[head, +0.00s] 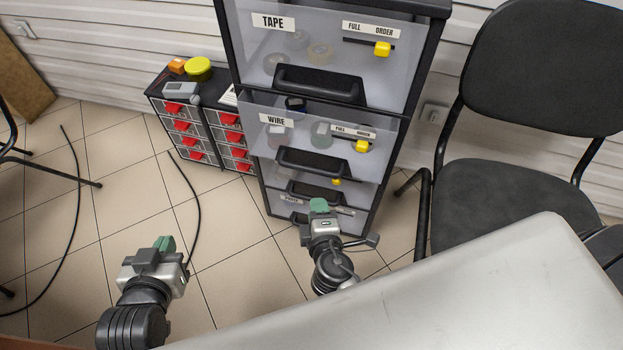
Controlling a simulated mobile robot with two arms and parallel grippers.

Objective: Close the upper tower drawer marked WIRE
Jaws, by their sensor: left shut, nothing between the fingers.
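The drawer marked WIRE (300,142) is in the dark tower, below the drawer marked TAPE (330,57). Its front is translucent, with a black handle (313,162) and a yellow slider on its label. The WIRE front seems to stand out from the tower; a dark spool (296,103) shows near its top edge. How far it is out is hard to tell. My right gripper (319,206) is in front of the lower drawers, below the WIRE handle in the picture. Its fingers are too small to judge. My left gripper (163,243) is shut and empty over the floor at lower left, apart from the tower.
A small cabinet with red-handled drawers (185,135) stands left of the tower. A black chair (515,190) stands to the right. A grey surface (440,295) fills the lower right foreground. Black hoses (196,200) lie on the tiled floor, otherwise mostly clear at left.

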